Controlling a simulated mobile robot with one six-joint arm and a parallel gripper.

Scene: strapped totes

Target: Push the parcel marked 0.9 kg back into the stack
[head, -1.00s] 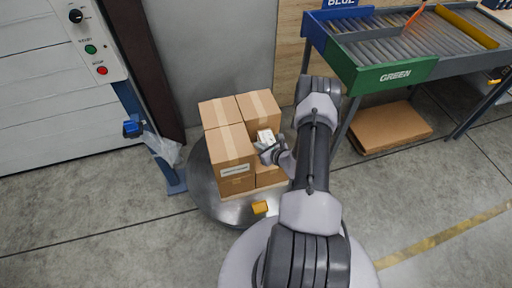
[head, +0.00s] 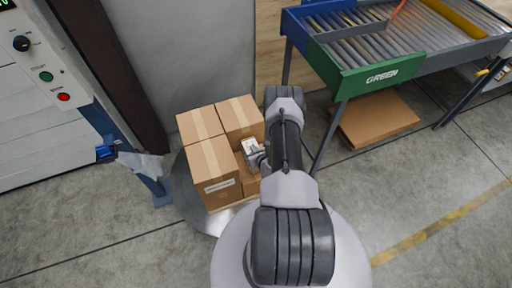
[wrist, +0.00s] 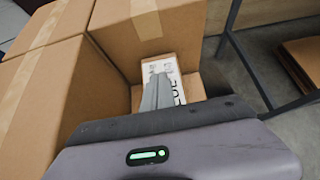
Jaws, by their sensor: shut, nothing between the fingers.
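Several brown taped cartons form a stack (head: 217,152). A white label with large dark print (head: 251,146) shows beside the near tall carton, at the right front of the stack. In the wrist view the label (wrist: 165,69) lies on a lower brown carton (wrist: 137,98), between taller cartons at the left and behind. Its print is partly covered, so I cannot read 0.9 kg. My gripper (wrist: 157,92) is shut and empty, its fingertips over the label; I cannot tell whether they touch. In the head view my gripper (head: 257,156) is partly hidden by my arm.
The stack stands on a round grey turntable (head: 190,205). A blue post (head: 150,188) with hanging clear film stands left. A roller table with a green GREEN panel (head: 385,76) is at the right, a flat brown carton (head: 375,122) beneath it. Open floor lies at front right.

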